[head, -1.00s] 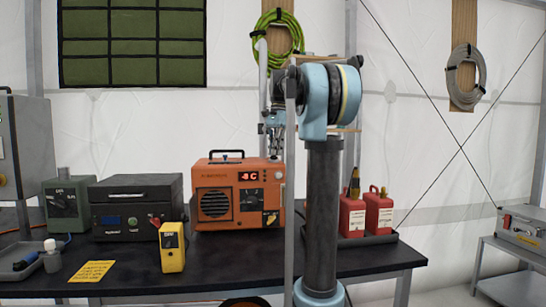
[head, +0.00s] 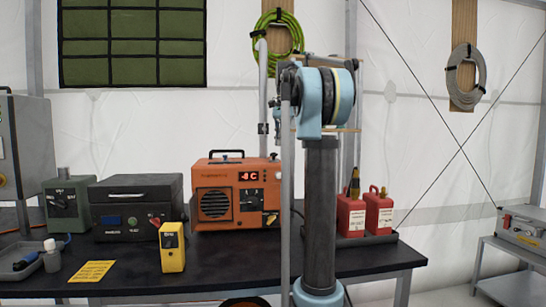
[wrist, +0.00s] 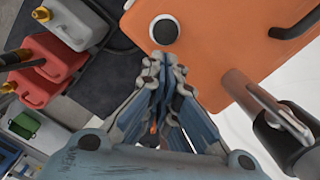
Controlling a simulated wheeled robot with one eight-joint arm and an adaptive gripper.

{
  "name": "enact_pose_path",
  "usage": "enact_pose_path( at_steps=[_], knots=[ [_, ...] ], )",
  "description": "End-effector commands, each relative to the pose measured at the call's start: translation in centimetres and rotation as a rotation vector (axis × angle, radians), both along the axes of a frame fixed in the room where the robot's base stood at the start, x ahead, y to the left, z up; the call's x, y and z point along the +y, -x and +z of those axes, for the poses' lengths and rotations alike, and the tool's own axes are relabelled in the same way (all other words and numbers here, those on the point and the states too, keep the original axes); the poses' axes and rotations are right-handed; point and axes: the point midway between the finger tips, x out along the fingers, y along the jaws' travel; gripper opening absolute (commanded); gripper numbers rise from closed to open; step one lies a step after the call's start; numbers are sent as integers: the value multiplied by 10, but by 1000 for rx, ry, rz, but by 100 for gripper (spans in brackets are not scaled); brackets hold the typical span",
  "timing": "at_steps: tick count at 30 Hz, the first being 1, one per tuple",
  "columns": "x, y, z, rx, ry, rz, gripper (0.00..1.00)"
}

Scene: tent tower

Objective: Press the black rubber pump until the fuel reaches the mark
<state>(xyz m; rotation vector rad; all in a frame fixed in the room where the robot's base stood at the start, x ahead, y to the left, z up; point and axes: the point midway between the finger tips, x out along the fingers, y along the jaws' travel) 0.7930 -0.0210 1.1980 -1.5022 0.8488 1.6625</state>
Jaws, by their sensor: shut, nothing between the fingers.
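The orange heater (head: 230,170) stands on the black table, its display reading about "-8 C". In the wrist view its orange top (wrist: 215,50) carries a round black knob in a white ring, which looks like the rubber pump (wrist: 165,31). My gripper (wrist: 163,62) is shut and empty. Its fingertips appear just below the pump in the wrist picture; the height between them is unclear. In the head view my arm hides the pump and most of my gripper. I cannot make out a fuel level or mark.
Two red fuel cans (head: 378,212) stand right of the heater and also show in the wrist view (wrist: 45,75). A grey pipe (wrist: 248,90) rises close to the right of my gripper. A yellow meter (head: 172,247) and black case (head: 135,208) stand left of the heater.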

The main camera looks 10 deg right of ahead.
Motion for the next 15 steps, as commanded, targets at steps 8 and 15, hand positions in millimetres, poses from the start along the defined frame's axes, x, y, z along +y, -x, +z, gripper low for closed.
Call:
enact_pose_path(
  at_steps=[8, 15],
  knots=[
    [-4, -4, 49, 0, 0, 0, 0],
    [-7, -6, 80, 1, 1, 0, 0]
  ],
)
